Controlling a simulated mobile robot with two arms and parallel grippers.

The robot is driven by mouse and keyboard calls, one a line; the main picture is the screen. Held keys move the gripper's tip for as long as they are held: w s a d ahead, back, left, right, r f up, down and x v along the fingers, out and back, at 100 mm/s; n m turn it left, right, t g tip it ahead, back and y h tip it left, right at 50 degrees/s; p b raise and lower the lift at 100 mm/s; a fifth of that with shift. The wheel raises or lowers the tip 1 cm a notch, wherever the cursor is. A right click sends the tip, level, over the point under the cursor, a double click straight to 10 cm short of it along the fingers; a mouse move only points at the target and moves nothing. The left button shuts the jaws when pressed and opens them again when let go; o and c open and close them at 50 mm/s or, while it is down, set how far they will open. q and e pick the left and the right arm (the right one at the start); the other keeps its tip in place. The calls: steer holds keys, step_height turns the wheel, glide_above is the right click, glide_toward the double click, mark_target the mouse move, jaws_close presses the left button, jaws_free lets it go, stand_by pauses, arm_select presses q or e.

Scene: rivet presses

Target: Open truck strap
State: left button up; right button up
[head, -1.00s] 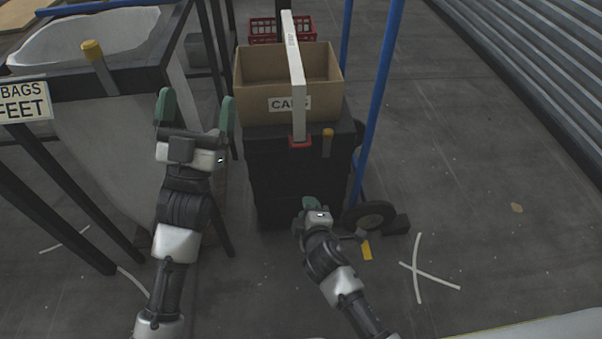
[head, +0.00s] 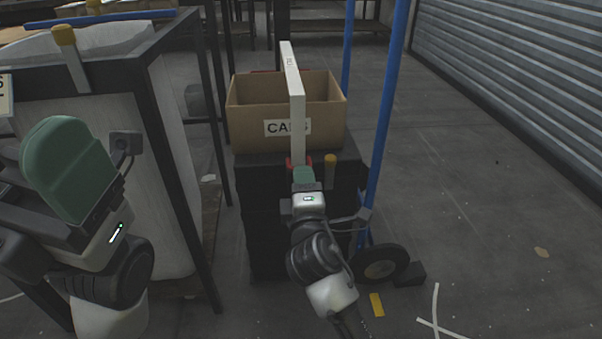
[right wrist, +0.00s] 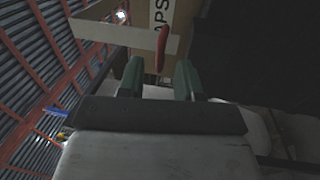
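A white strap (head: 297,125) runs over a cardboard box (head: 250,130) labelled "CAPS" on a hand truck with blue rails (head: 383,130). A red tab (head: 307,160) sits at the strap's lower front end, partly hidden by my right gripper (head: 304,175). In the right wrist view the red tab (right wrist: 162,48) stands just beyond and between the two green fingers of my right gripper (right wrist: 160,78), which are spread apart and empty. My left gripper (head: 68,165) is raised close to the camera at the left; its fingers overlap, so its opening is unclear.
Black crates (head: 265,215) stand under the box. A yellow-capped post (head: 330,172) is close to the right of my right gripper. A framed white bulk bag (head: 100,120) stands left of the truck. Open floor (head: 480,220) lies to the right, before a corrugated shutter (head: 520,80).

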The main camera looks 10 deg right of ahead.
steer(key=shift+w+r+b, duration=0.2)
steer(key=shift+w+b, duration=0.1)
steer(key=shift+w, duration=0.75)
steer(key=shift+w+r+b, duration=0.15)
steer(key=shift+w+b, duration=0.15)
steer(key=shift+w, duration=0.75)
steer(key=shift+c, duration=0.2)
jaws_close()
